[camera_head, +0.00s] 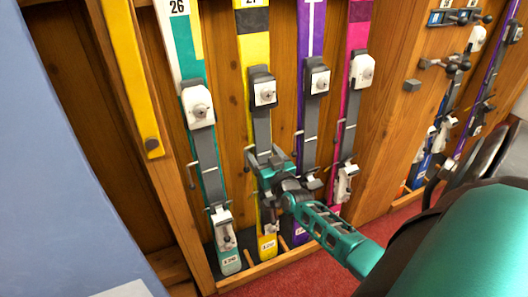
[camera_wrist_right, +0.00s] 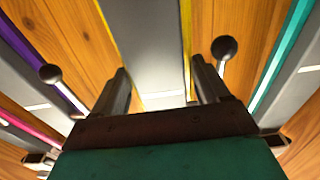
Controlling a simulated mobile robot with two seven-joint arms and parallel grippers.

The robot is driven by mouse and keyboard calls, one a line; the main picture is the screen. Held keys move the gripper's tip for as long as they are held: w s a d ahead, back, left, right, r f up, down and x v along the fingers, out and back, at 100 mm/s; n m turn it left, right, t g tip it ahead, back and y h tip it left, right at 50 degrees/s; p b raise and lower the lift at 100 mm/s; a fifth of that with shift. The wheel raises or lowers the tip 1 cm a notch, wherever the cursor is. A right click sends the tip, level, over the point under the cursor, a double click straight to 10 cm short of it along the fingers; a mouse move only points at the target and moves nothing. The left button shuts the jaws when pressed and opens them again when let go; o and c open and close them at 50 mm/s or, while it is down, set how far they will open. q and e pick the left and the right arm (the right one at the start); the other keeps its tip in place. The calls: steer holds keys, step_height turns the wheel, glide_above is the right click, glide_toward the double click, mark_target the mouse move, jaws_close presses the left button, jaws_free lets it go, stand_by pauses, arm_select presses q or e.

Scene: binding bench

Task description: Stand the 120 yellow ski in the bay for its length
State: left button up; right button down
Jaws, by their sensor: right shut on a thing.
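The yellow ski (camera_head: 254,48) stands upright in a rack bay, with a black band near its top and a number label at its foot that looks like 120. My right gripper (camera_head: 264,158) is shut on it at the grey binding plate, below the white-and-grey binding piece. In the right wrist view, the two fingers of the gripper (camera_wrist_right: 158,82) lie on either side of the grey plate of the yellow ski (camera_wrist_right: 187,45), whose yellow edges show. The gripper hides part of the ski's lower half. My left gripper is not in view.
A teal-and-white ski (camera_head: 185,50) stands left of it; a purple ski (camera_head: 309,40) and a magenta ski (camera_head: 355,45) stand right. Another yellow strip (camera_head: 127,70) hangs at the far left. Wooden dividers and a low front rail (camera_head: 262,272) bound the bays. Red floor (camera_head: 295,280) lies in front.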

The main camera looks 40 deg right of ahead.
steer(key=shift+r, duration=0.2)
steer(key=shift+c, duration=1.7)
jaws_free()
steer(key=o, duration=0.3)
steer(key=shift+f, duration=0.2)
steer(key=shift+o, duration=0.2)
steer(key=shift+s+f, duration=0.1)
steer(key=shift+f, duration=0.2)
steer(key=shift+r, duration=0.1)
steer(key=shift+r, duration=0.1)
